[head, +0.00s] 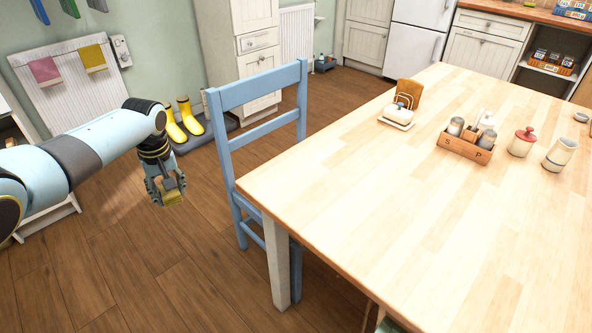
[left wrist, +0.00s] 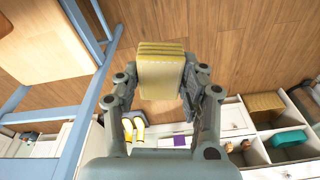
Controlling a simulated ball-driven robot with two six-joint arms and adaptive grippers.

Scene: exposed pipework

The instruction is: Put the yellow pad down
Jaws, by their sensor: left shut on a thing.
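My left gripper (head: 168,190) is shut on the yellow pad (head: 172,198) and holds it in the air over the wooden floor, left of the blue chair. In the left wrist view the yellow pad (left wrist: 161,72) sits between the two fingers of the gripper (left wrist: 161,88), with its ridged yellow edge toward the top. The pad is clear of the table and the chair. My right gripper is in neither view.
A wooden table (head: 440,200) fills the right, with a condiment caddy (head: 465,150) and jars on it. A blue chair (head: 262,100) stands at its left edge. Yellow boots (head: 190,116) stand by the wall. Much of the table's near top is bare.

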